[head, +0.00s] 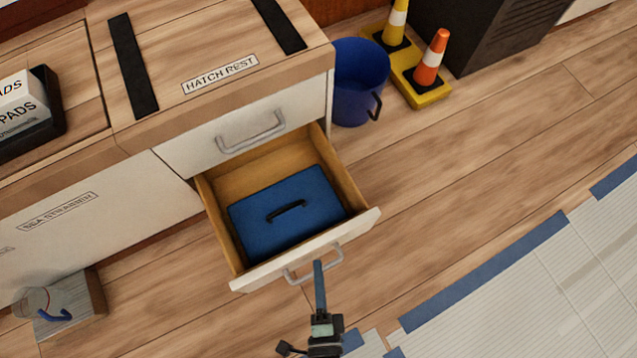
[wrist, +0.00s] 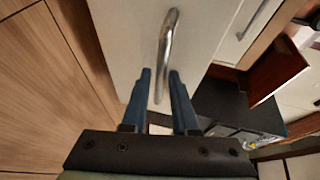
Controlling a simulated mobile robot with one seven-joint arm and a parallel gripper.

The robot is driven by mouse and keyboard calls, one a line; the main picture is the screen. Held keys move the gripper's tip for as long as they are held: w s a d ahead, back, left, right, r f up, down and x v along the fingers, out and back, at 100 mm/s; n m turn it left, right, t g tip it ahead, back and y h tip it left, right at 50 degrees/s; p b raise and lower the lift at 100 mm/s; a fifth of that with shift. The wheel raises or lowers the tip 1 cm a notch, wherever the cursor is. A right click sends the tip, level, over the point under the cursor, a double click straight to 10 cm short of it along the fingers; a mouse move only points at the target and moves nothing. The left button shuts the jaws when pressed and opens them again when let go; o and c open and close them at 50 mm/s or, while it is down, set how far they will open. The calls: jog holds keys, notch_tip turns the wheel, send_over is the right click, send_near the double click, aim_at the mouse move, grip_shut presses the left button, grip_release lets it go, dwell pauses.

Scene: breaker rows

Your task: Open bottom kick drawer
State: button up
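The bottom drawer (head: 345,238) stands pulled out beneath a closed upper drawer (head: 250,122). Its front is white with a metal bar handle (head: 316,267). A blue box (head: 285,215) with a black handle lies inside it. My gripper (head: 319,266) is at the drawer's front, with its fingers reaching the handle. In the wrist view, the handle (wrist: 166,45) runs between the two blue fingers of my gripper (wrist: 160,75). The fingers stand apart, with narrow gaps beside the bar. The white drawer front (wrist: 122,45) fills the upper middle there.
A blue bucket (head: 352,88) and a yellow base with striped cones (head: 430,62) stand right of the cabinet. A small wooden-sided box (head: 92,293) sits on the floor at lower left. Wood floor (head: 460,170) is clear right of the drawer, up to pale blue-edged mats (head: 540,285).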

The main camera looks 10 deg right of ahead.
jog(key=s+a+r+p, duration=0.1)
jog(key=s+r+p, duration=0.1)
jog(key=s, duration=0.9)
jog(key=shift+s+p, duration=0.35)
jog(key=shift+p, duration=0.15)
jog(key=shift+r, duration=0.1)
